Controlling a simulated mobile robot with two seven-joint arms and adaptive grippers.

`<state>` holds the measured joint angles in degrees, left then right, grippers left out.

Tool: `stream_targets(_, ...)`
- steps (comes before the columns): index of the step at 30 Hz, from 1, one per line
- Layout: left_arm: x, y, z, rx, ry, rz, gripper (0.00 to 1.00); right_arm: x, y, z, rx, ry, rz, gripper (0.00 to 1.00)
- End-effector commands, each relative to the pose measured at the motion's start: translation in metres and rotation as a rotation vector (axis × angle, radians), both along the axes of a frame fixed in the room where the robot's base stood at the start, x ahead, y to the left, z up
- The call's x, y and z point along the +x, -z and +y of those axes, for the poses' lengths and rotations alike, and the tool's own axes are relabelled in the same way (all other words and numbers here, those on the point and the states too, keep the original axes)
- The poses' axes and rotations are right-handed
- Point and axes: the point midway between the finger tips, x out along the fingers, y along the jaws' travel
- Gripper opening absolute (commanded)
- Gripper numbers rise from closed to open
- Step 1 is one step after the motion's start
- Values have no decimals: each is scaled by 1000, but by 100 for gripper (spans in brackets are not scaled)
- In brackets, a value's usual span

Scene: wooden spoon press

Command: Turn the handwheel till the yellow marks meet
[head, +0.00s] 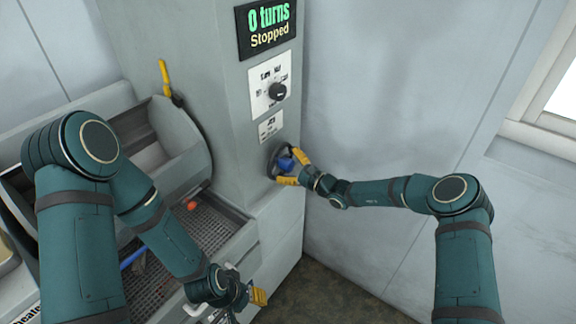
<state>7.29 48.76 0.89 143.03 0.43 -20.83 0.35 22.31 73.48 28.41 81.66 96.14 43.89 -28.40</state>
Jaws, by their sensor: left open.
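A small round blue-and-dark fitting, probably the handwheel (284,163), sits low on the side of the grey machine column. My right gripper (293,168) is at it, with one yellow fingertip above right and one below. I cannot tell whether the fingers touch it or grip it. The yellow marks cannot be made out at this size. My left gripper (254,299) is open, low in front of the machine, well below the wheel, with its fingers partly hidden. The display (267,26) reads "0 turns" and "Stopped".
A white panel with a black rotary knob (277,91) is above the wheel, with a small label (270,126) below it. A yellow-handled lever (165,77) stands by the open drum (180,140). A perforated tray (222,214) holds a red item.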

Motion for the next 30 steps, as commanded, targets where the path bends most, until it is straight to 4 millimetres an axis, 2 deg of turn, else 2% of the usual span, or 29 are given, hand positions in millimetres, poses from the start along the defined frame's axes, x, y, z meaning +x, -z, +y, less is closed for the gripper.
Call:
stream_targets(7, 0, 0, 0, 0, 0, -1, 47, -1, 1, -2, -1, 1, 2, 77)
stream_targets(10, 0, 0, 0, 0, 0, 0, 47, -6, 2, -10, -2, 2, 2, 77)
stream_targets(21, 0, 0, 0, 0, 0, 0, 47, -48, 5, -67, -2, 2, 2, 77)
stream_targets(30, 0, 0, 0, 0, 0, 0, 47, -69, 7, -95, -2, 0, 1, 77)
